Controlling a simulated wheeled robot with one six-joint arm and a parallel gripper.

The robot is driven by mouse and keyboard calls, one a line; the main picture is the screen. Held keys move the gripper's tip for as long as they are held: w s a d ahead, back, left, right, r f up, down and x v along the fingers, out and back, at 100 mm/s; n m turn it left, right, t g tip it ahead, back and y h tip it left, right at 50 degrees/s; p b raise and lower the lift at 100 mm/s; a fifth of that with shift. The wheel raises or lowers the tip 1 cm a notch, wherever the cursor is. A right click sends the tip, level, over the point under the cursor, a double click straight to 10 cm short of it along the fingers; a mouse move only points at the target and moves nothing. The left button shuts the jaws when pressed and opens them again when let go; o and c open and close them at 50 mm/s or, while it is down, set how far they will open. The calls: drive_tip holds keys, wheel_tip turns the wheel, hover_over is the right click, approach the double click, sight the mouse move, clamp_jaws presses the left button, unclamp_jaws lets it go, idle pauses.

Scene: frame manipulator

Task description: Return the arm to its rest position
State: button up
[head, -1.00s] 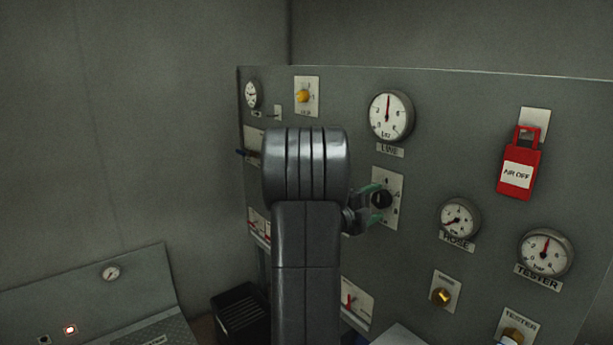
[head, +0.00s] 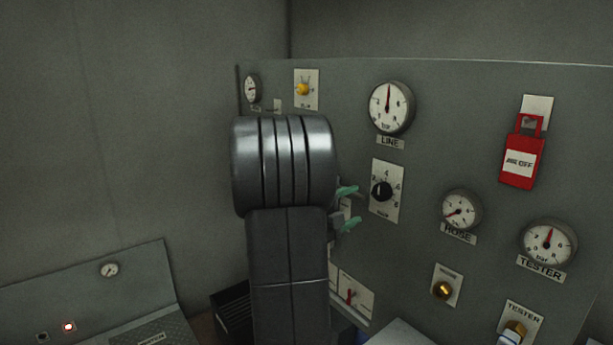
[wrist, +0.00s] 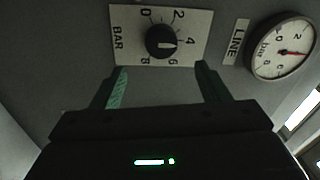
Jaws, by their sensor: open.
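My gripper (head: 347,208) is open and empty, with green pads on its fingers. In the head view it shows just right of my dark arm, to the left of a black rotary knob (head: 381,191) on a white scale plate. In the wrist view the knob (wrist: 161,42) lies beyond the fingertips of my gripper (wrist: 162,80), apart from them. The knob's scale is marked BAR. My arm hides part of the panel behind it.
The grey panel (head: 440,120) carries the LINE gauge (head: 389,107), HOSE gauge (head: 461,211), TESTER gauge (head: 548,243) and a red AIR OFF tag (head: 521,160). A low console (head: 80,290) stands at left, with a dark crate (head: 234,310) beside my arm. Open space lies above the console.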

drive_tip(key=p+x, duration=0.2)
drive_tip(key=x, duration=0.7)
drive_tip(key=shift+w+d+r, duration=0.1)
drive_tip(key=shift+w+d, duration=0.1)
drive_tip(key=shift+d, duration=0.15)
drive_tip(key=shift+m, duration=0.7)
drive_tip(key=shift+a+m+b, duration=0.15)
drive_tip(key=shift+m+b, duration=0.2)
drive_tip(key=shift+m, duration=0.55)
drive_tip(key=m, duration=0.2)
drive_tip(key=shift+m, duration=0.4)
drive_tip(key=m+g+p, duration=0.1)
drive_tip(key=m, duration=0.5)
drive_tip(key=shift+r, duration=0.1)
drive_tip(key=b, duration=0.1)
approach(379, 193)
drive_tip(key=shift+x, duration=1.25)
